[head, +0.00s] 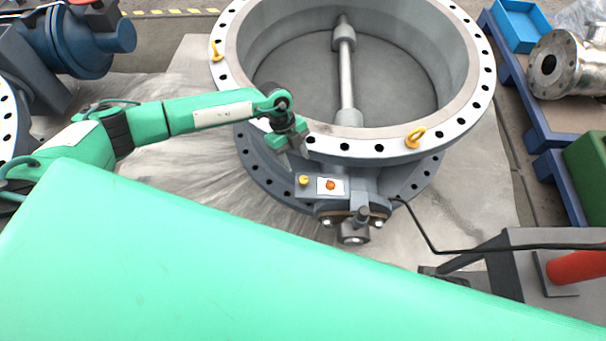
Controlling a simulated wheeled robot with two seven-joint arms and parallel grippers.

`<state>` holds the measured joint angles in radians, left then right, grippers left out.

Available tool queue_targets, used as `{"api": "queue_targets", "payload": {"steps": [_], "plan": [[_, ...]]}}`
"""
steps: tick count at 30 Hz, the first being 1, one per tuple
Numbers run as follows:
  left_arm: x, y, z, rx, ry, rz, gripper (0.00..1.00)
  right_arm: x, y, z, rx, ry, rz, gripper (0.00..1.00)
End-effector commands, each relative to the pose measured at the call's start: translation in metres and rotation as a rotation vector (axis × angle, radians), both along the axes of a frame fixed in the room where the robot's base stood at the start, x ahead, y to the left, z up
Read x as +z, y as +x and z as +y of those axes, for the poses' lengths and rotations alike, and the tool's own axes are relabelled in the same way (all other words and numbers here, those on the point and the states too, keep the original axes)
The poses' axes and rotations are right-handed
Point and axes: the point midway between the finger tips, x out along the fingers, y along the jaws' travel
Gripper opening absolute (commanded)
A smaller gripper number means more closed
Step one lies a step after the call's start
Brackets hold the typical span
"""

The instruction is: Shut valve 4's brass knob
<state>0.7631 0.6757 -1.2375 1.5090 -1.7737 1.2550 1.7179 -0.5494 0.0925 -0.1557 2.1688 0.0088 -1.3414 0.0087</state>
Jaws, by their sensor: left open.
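A large grey butterfly valve (237,62) lies on the floor with its round opening facing up. No readable number shows on it. A small yellow brass-coloured knob (303,180) sits on its near side, left of a white plate with an orange-red round part (330,185). My left gripper (294,154) is open and empty at the near rim of the valve. It is just above and slightly left of the knob in the picture, apart from it. How far the knob is turned is too small to tell. My right gripper is not in view.
Yellow lifting eyes (415,138) stand on the valve flange. A black cable (430,235) runs right from the valve. A blue valve (85,40) stands at upper left. A blue crate (520,25) and metal flanged part (555,62) are at right. My green body hides the bottom.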

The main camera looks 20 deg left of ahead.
Motion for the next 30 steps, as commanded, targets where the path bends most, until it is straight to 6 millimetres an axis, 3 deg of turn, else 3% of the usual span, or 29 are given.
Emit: {"api": "queue_targets", "payload": {"steps": [3,10,15,24,30], "plan": [[-0.026,-0.006,-0.009,0.000,-0.001,0.003,0.49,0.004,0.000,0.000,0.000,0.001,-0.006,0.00],[-0.060,-0.013,-0.021,0.000,0.000,0.001,0.49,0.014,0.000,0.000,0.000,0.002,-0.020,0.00],[-0.071,-0.015,-0.025,-0.001,-0.002,-0.001,0.49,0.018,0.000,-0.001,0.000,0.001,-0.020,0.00],[-0.073,-0.015,-0.026,0.000,-0.001,0.000,0.49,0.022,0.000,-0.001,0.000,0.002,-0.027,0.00],[-0.072,-0.015,-0.026,0.000,-0.001,0.000,0.11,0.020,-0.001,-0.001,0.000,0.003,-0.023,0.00]]}}
